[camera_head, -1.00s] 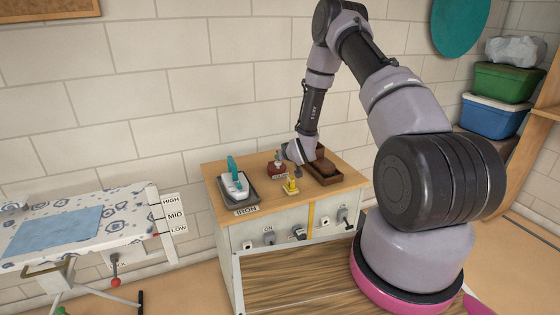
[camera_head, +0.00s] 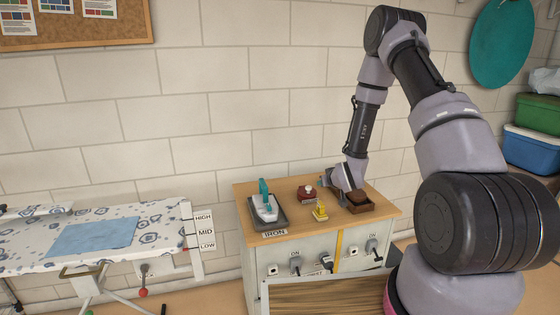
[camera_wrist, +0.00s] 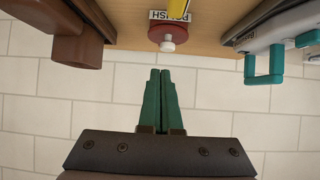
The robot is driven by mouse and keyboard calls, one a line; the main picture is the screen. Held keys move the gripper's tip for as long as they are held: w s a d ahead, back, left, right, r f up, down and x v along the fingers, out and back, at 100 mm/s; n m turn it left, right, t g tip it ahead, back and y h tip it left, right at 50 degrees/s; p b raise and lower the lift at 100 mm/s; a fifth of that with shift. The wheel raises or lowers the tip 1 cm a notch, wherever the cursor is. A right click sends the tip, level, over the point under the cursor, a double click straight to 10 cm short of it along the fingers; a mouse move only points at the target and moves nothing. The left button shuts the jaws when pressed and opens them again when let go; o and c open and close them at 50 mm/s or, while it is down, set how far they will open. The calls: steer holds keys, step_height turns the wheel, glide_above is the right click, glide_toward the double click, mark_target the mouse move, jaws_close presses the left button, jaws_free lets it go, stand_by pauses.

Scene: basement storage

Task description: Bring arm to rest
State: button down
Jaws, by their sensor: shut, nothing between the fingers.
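My gripper (camera_wrist: 160,100) shows in the wrist view with its two green fingers together and nothing between them. In the head view my arm reaches down over the right part of the wooden-topped cabinet (camera_head: 292,186), and the fingertips are hard to make out there. A brown wooden box (camera_head: 358,208) is close to the gripper on the right of the top. A red tin with a white knob (camera_head: 307,193) stands to the left of the gripper. It also shows above the fingers in the wrist view (camera_wrist: 172,38).
An iron with a teal handle (camera_head: 265,208) rests on a grey tray at the cabinet's left. A small yellow object (camera_head: 320,210) stands near the front. Switches and plugs line the cabinet front. An ironing board (camera_head: 150,218) with a blue cloth (camera_head: 92,237) is at left. A wall stands behind.

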steer(key=s+d+r+m+g+h, duration=0.15)
steer(key=s+r, duration=0.25)
steer(key=r, duration=0.9)
steer(key=s+d+r+m, duration=0.1)
steer(key=s+d+r, duration=0.15)
steer(key=r, duration=1.15)
steer(key=s+a+r+m+g, duration=0.1)
steer(key=s+r, duration=0.3)
steer(key=s, duration=0.5)
steer(key=s+a+r+m+y, duration=0.1)
steer(key=s+r, duration=0.4)
steer(key=s, duration=0.5)
steer(key=s+a+r+m+g+y, duration=0.1)
steer(key=s+r, duration=0.3)
steer(key=s, duration=0.6)
steer(key=shift+r+g, duration=0.35)
steer(key=shift+r, duration=0.05)
steer(key=shift+m, duration=0.25)
